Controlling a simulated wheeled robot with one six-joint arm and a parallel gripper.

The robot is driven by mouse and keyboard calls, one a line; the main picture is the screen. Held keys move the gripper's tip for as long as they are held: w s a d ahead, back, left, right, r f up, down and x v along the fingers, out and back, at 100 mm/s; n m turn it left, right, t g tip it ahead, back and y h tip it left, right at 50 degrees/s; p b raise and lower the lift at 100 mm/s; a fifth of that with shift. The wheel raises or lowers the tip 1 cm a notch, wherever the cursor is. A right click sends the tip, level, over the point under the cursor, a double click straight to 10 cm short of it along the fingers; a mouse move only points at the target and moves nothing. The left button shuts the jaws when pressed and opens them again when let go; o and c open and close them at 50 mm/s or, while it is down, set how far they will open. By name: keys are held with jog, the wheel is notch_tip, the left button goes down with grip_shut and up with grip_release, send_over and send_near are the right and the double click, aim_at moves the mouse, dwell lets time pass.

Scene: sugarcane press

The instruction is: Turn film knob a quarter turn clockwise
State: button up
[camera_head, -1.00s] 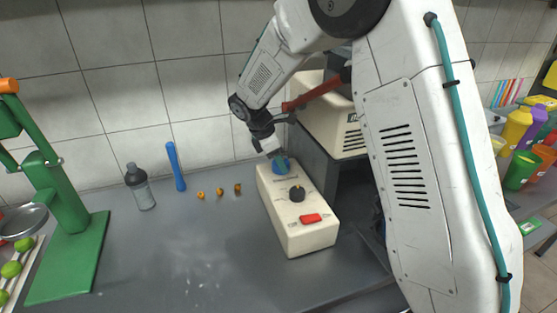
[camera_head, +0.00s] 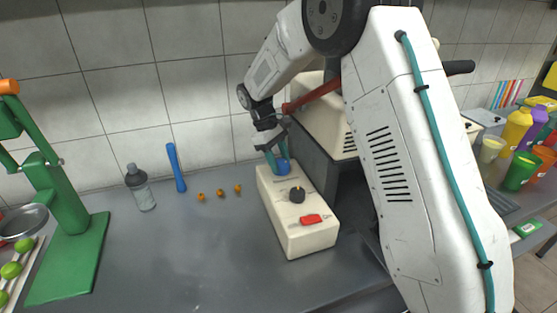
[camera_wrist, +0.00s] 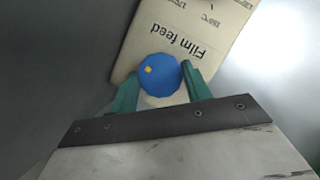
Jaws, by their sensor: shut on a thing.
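The film knob (camera_wrist: 160,76) is blue and round, with a small orange mark on its upper left in the wrist view. It sits on a cream control box (camera_head: 305,237), beside printed words that read "Film feed". The knob also shows in the head view (camera_head: 283,166), at the far end of the box. My gripper (camera_wrist: 160,84) has teal fingers, one on each side of the knob, and is shut on it. The box also carries a black knob (camera_head: 297,194) with a light mark and a red switch (camera_head: 311,219).
A large cream and dark machine with a red lever (camera_head: 312,95) stands right behind the box. A green press (camera_head: 68,215) stands far left. The counter's middle is clear.

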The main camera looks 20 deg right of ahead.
jog(key=shift+m, duration=0.4)
jog(key=o, duration=1)
jog(key=shift+v, duration=3.9)
jog(key=shift+d, duration=0.1)
